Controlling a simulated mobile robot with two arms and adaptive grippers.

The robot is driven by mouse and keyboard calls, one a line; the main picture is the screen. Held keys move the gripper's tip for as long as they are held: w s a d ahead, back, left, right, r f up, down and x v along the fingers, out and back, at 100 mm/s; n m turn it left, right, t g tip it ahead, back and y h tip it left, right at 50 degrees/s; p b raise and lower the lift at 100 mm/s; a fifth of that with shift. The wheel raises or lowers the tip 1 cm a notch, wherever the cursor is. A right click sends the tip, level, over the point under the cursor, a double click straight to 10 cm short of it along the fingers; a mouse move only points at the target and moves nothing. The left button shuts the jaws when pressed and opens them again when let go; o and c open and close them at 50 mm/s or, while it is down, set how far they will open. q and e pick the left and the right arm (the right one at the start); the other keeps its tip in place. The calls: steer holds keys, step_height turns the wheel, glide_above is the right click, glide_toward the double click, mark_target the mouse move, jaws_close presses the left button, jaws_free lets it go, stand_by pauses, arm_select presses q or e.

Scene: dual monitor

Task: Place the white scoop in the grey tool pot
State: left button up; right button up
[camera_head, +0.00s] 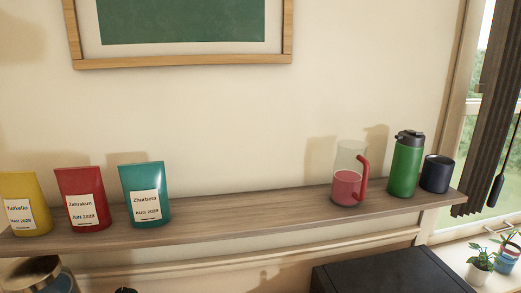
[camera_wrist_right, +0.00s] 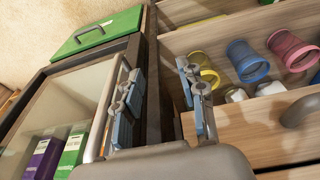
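I cannot make out a white scoop or a grey tool pot for certain in either view. Small white items (camera_wrist_right: 236,95) lie in an open wooden drawer in the right wrist view, partly cut off from sight, and I cannot tell what they are. My right gripper (camera_wrist_right: 160,95) is open, with its two fingers apart and nothing seen between them. It is above the edge between a glass-topped case and the drawer. My left gripper is in neither view.
The drawer holds yellow (camera_wrist_right: 205,70), blue (camera_wrist_right: 247,62) and pink (camera_wrist_right: 290,50) cups. A green lidded box (camera_wrist_right: 98,34) is at upper left. The head view shows a wall shelf (camera_head: 250,212) with three bags, a jug (camera_head: 347,188), a green bottle (camera_head: 405,165) and a dark mug (camera_head: 437,174).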

steer(key=s+d+f+b, duration=0.1)
steer(key=s+f+b, duration=0.1)
steer(key=s+f, duration=0.6)
steer(key=s+d+f+g+b, duration=0.1)
steer(key=s+d+f+b, duration=0.1)
steer(key=s+f, duration=0.7)
step_height(320, 180, down, 6)
steer(key=shift+s+f+b, duration=0.1)
steer(key=shift+s+b, duration=0.1)
steer(key=shift+b, duration=0.3)
